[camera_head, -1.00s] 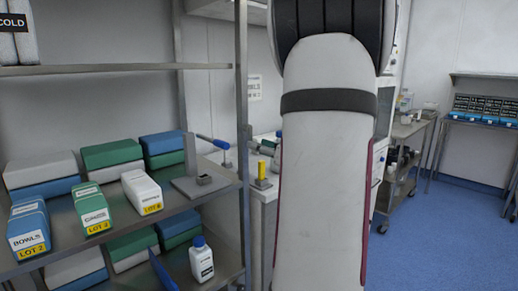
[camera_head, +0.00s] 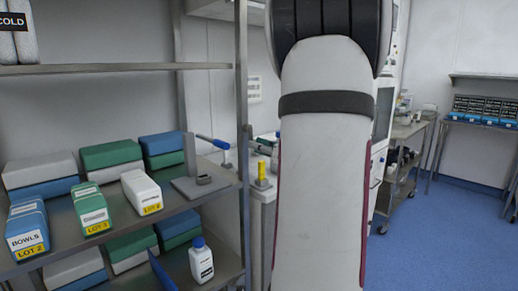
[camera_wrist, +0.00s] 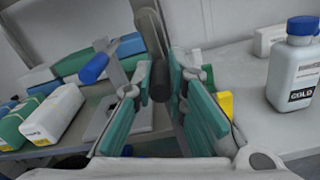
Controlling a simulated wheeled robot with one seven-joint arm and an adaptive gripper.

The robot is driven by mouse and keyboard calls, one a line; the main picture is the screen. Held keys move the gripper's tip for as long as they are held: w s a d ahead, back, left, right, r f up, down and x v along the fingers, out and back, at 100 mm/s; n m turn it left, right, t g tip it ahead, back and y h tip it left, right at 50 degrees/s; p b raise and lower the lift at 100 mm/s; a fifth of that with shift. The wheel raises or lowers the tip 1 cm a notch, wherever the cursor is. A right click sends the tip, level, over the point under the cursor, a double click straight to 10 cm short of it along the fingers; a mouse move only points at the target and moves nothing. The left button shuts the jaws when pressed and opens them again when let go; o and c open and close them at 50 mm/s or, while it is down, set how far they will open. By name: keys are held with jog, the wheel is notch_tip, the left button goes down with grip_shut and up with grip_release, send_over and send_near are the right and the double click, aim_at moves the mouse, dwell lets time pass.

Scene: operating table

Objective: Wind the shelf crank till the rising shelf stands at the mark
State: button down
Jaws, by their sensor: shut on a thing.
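In the wrist view my gripper (camera_wrist: 163,88) has its teal pads on either side of a dark crank grip (camera_wrist: 160,82), shut on it. A grey bar (camera_wrist: 148,25) rises from the grip to the top of that view. In the head view my arm hides the gripper and the crank. A blue-handled lever (camera_head: 212,142) stands by a metal plate with an upright (camera_head: 190,160) on the rack; the blue handle also shows in the wrist view (camera_wrist: 94,68). A yellow block (camera_head: 262,169) stands right of the rack. I cannot pick out the rising shelf or its mark with certainty.
The metal rack (camera_head: 120,68) holds green, blue and white boxes, including a white carton (camera_head: 141,191), and a white bottle (camera_head: 201,260). In the wrist view a blue-capped bottle (camera_wrist: 293,70) stands right of the gripper. A side bench (camera_head: 408,128) stands behind; blue floor (camera_head: 440,230) is clear at right.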

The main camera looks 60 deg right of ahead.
jog(key=shift+s+d+r+n+b, duration=0.2)
jog(key=shift+d+r+n+b, duration=0.45)
jog(key=shift+n+b, duration=2.1)
jog(key=shift+s+d+r+n+b, duration=0.15)
jog(key=shift+d+r+n+b, duration=0.55)
jog(key=shift+n+b, duration=2.05)
jog(key=shift+s+d+r+n+b, duration=0.2)
jog(key=shift+d+r+n+b, duration=0.45)
jog(key=shift+n+b, duration=2.1)
jog(key=shift+d+f+m+b, duration=0.1)
jog(key=shift+m+b, duration=0.25)
jog(key=c, duration=1.6)
grip_release()
jog(key=v, duration=1.2)
jog(key=shift+o, duration=0.4)
